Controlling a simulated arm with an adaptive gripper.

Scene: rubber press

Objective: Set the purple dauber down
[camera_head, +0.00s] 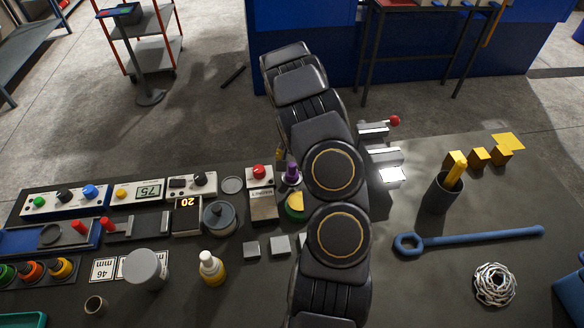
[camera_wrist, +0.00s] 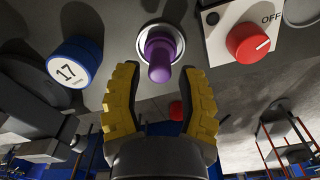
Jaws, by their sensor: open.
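The purple dauber (camera_head: 292,172) stands on the dark bench near its far edge, beside my arm. In the wrist view the purple dauber (camera_wrist: 159,58) rises from a round silver-rimmed base (camera_wrist: 172,38). My gripper (camera_wrist: 158,98) has its two yellow-padded fingers spread wide, one on each side of the dauber's line, with a gap to it. The fingers do not touch the dauber. In the head view my arm hides most of the gripper.
A box with a red knob (camera_wrist: 248,42) marked OFF is close to the right of the dauber in the wrist view. A blue-and-white cylinder marked 17 (camera_wrist: 74,66) is to the left. The blue wrench (camera_head: 470,240) and dark cup (camera_head: 440,194) lie right of my arm.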

